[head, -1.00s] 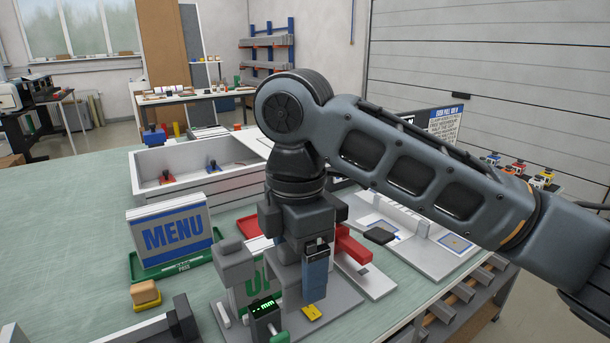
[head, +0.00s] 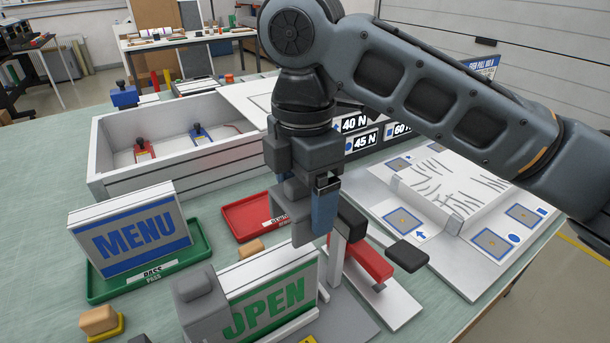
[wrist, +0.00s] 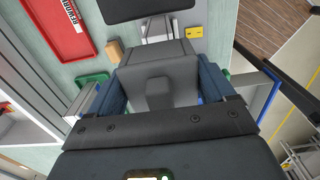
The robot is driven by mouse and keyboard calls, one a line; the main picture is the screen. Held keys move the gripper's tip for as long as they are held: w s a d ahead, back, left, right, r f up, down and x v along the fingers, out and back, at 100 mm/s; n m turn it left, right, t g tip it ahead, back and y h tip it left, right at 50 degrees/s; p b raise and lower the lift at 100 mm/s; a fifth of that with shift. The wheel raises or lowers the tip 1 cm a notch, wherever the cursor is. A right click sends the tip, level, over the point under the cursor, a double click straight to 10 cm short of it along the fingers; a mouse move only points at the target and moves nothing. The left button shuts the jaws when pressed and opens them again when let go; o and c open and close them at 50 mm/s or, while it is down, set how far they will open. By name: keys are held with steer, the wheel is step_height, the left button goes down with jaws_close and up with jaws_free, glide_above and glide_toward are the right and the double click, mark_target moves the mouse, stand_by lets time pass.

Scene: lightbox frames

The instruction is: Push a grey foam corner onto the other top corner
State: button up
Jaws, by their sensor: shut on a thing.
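The lightbox frame (head: 322,282) with a green OPEN panel (head: 270,309) stands upright at the bottom of the head view. One grey foam corner (head: 203,305) covers its left top corner. My gripper (head: 312,218) is at the frame's right end, shut on another grey foam corner (head: 302,231). The wrist view shows this grey piece (wrist: 158,92) between the two blue fingers. It hangs at or just above the frame's right top corner; I cannot tell whether they touch. The held piece hides the frame beneath it in the wrist view.
A MENU sign (head: 135,243) stands in a green tray (head: 197,240) to the left. A red tray (head: 245,213) lies behind the frame. A red-and-black fixture (head: 368,262) is close to its right. A long white box (head: 180,150) stands behind.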

steer(key=shift+w, duration=0.15)
steer(key=shift+r+p, duration=0.1)
steer(key=shift+p, duration=0.2)
steer(key=shift+f+b, duration=2.25)
steer(key=shift+f, duration=2.6)
steer(key=shift+f, duration=0.25)
steer(key=o, duration=0.9)
steer(key=shift+c, duration=0.2)
